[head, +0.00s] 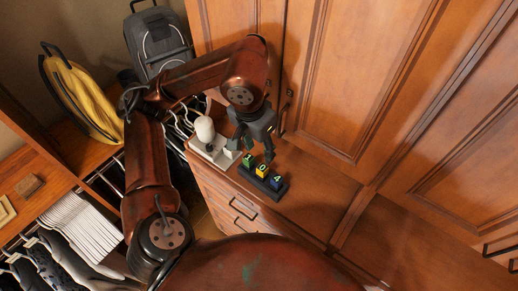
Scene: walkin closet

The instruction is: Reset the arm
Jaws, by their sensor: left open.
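My left arm comes in from the left and bends over the wooden cabinet top. My left gripper (254,149) is open and points down, just above and behind a row of small numbered blocks. The green block (248,160), the yellow block (261,171) and the blue block (277,182) stand on a dark holder (269,191). The fingers look empty. One fingertip is close to the green block, and I cannot tell whether they touch. My right gripper is not in view.
A white bottle (204,129) stands on a white tray (222,157) left of the gripper. Wooden cabinet doors (350,80) rise behind. A grey backpack (158,42), a yellow bag (82,95) and hanging clothes (75,228) are at the left. The cabinet top is clear right of the blocks.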

